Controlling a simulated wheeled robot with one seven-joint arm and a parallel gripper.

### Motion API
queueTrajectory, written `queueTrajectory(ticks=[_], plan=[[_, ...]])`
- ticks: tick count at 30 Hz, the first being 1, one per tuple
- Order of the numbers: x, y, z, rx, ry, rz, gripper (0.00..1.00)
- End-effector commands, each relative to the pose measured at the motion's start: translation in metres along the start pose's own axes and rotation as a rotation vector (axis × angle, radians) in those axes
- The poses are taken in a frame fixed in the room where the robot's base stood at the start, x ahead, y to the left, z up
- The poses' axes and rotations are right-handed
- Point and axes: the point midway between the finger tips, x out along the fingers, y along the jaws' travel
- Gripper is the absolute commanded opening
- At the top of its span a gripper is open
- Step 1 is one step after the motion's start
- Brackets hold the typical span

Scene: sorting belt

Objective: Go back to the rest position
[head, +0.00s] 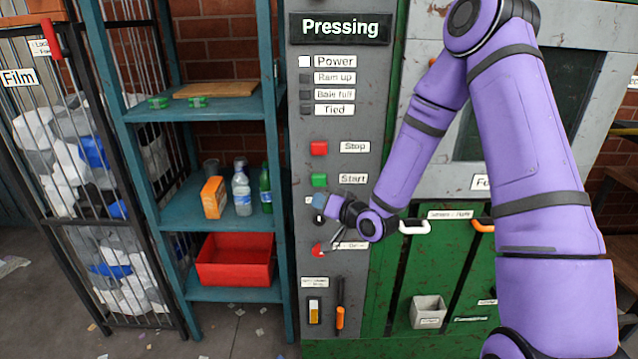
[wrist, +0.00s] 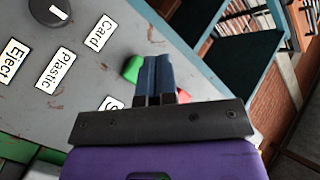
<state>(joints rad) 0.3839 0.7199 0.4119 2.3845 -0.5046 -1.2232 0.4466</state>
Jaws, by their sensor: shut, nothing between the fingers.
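My gripper (head: 318,216) is at the end of my purple arm, in front of the grey control panel (head: 377,75) headed "Pressing". Its fingers are shut with nothing between them; they show together in the wrist view (wrist: 154,78). In the head view the gripper is below the green Start button (head: 319,180) and the red Stop button (head: 319,148), and it partly covers the controls there. In the wrist view a green button (wrist: 132,68) shows just beside the fingers; I cannot tell whether they touch it.
A teal shelf (head: 236,294) left of the panel holds a red bin (head: 235,262), bottles (head: 241,190) and an orange box (head: 213,197). A wire cage (head: 150,250) of film stands further left. A red knob (head: 319,249) and an orange-handled lever (head: 340,316) are low on the panel.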

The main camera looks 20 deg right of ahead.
Motion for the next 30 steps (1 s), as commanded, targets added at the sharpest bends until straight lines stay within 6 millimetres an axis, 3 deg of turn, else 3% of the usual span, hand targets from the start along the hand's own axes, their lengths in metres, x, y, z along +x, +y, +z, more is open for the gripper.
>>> queueTrajectory(ticks=[10, 17, 23, 30], plan=[[-0.001, -0.002, -0.004, -0.021, -0.012, 0.011, 0.0], [-0.012, -0.015, -0.03, -0.164, -0.115, 0.117, 0.0], [-0.035, -0.03, -0.06, -0.293, -0.217, 0.25, 0.0], [-0.078, -0.052, -0.094, -0.398, -0.321, 0.408, 0.0]])
